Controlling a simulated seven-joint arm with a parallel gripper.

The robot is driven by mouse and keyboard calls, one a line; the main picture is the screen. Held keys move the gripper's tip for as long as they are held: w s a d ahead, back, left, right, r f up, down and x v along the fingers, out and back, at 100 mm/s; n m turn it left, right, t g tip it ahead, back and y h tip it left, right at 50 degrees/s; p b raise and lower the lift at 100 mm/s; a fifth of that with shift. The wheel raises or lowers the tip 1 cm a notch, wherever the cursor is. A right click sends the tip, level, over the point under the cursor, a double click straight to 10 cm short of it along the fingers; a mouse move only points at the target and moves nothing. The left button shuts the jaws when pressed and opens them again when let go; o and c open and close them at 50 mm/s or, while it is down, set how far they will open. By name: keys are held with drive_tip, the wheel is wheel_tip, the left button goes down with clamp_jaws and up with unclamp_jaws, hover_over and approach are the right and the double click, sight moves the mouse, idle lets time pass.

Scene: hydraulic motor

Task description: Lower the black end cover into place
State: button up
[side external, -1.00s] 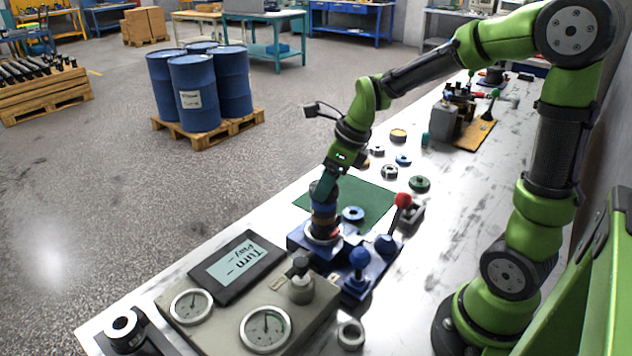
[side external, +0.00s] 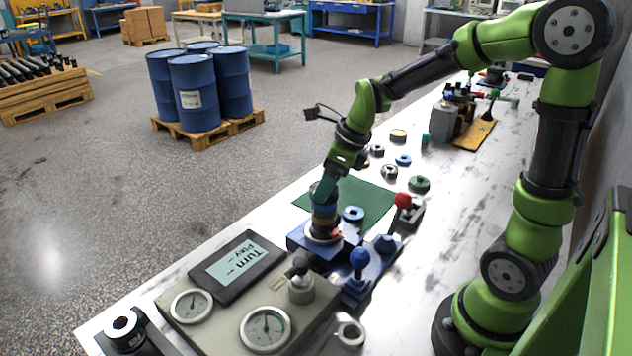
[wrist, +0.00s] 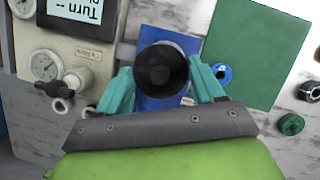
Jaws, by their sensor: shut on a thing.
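The black end cover (wrist: 160,68) is a round dark disc with a raised centre, between the teal fingers of my gripper (wrist: 162,90) in the wrist view. My gripper is shut on it. The stack stands on the blue fixture (side external: 375,268). The cover sits at the top of the stack, but the fingers and its small size hide whether it is fully seated.
A blue ring (side external: 353,214) lies beside the stack near the green mat (side external: 375,198). A red-knobbed lever (side external: 403,200) and a blue knob (side external: 359,258) stand close by. A gauge panel (side external: 245,300) fills the front. Several loose rings lie behind the mat.

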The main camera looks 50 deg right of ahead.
drive_tip(key=shift+f, duration=0.5)
idle(2.3)
drive_tip(key=o, duration=1.4)
drive_tip(key=shift+c, duration=0.2)
drive_tip(key=shift+o, duration=0.3)
drive_tip(key=shift+r, duration=2.4)
